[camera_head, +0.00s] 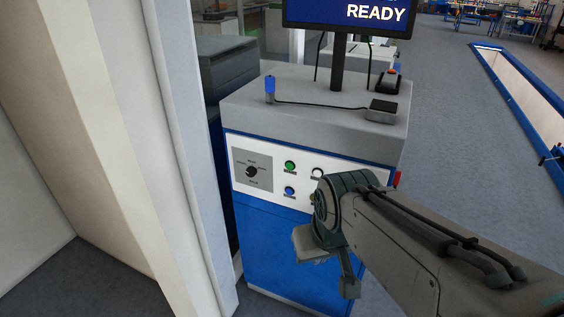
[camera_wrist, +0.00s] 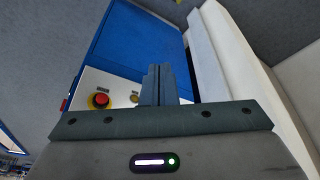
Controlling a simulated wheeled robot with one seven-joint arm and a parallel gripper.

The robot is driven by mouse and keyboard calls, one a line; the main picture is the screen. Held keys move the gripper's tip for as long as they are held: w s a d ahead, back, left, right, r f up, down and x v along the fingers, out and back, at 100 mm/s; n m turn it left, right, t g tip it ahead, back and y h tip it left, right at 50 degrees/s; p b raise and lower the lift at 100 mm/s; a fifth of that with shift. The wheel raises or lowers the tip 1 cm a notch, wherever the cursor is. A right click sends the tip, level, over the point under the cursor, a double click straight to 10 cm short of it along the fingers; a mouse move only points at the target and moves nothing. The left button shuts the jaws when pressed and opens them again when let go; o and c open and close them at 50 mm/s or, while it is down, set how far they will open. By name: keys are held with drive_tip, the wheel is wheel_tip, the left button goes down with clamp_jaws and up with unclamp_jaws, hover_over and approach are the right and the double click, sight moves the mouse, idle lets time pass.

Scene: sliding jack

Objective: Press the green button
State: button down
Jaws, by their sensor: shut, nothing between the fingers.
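The green button (camera_head: 290,165) sits on the white front panel of the blue and grey cabinet, right of a black rotary knob, in the head view. It is not visible in the wrist view. My gripper's shut fingers (camera_wrist: 158,75) show in the wrist view, with nothing between them, in front of the cabinet's panel. In the head view my arm reaches in from the lower right, and my wrist is in front of the panel's lower right part. The fingertips cannot be made out clearly there. My gripper is below and right of the green button.
A blue button (camera_head: 289,190) is just below the green one and a pale-ringed button (camera_head: 317,173) to its right. A red stop button (camera_wrist: 99,100) shows in the wrist view. A white wall (camera_head: 185,130) stands close left. A monitor (camera_head: 350,12) stands on the cabinet.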

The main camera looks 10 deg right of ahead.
sight(290, 166)
drive_tip(key=w+a+f+n+t+y+b, duration=0.1)
drive_tip(key=w+f+n+t+b, duration=0.1)
drive_tip(key=w+t+b, duration=0.4)
drive_tip(key=w+a+f+n+t+b, duration=0.1)
drive_tip(key=w+f+t+b, duration=0.4)
drive_tip(key=w, duration=0.9)
drive_tip(key=w+f+n+t+y+b, duration=0.1)
drive_tip(key=w+f+n+t+b, duration=0.2)
drive_tip(key=w+t+b, duration=0.3)
drive_tip(key=w+f+b, duration=0.1)
drive_tip(key=w+b, duration=0.2)
drive_tip(key=w, duration=0.2)
drive_tip(key=shift+a+f+n+t+y, duration=0.25)
drive_tip(key=shift+a+n+t+y, duration=0.05)
drive_tip(key=shift+a+n, duration=0.1)
drive_tip(key=shift+s, duration=0.1)
drive_tip(key=shift+w+d+p, duration=0.3)
drive_tip(key=shift+w+d, duration=0.55)
drive_tip(key=shift+w, duration=0.35)
drive_tip(key=shift+w+d+p, duration=0.25)
drive_tip(key=shift+w+d, duration=0.65)
drive_tip(key=shift+w, duration=0.3)
drive_tip(key=shift+w+d+p, duration=0.3)
drive_tip(key=shift+w+d, duration=0.55)
drive_tip(key=shift+w, duration=0.35)
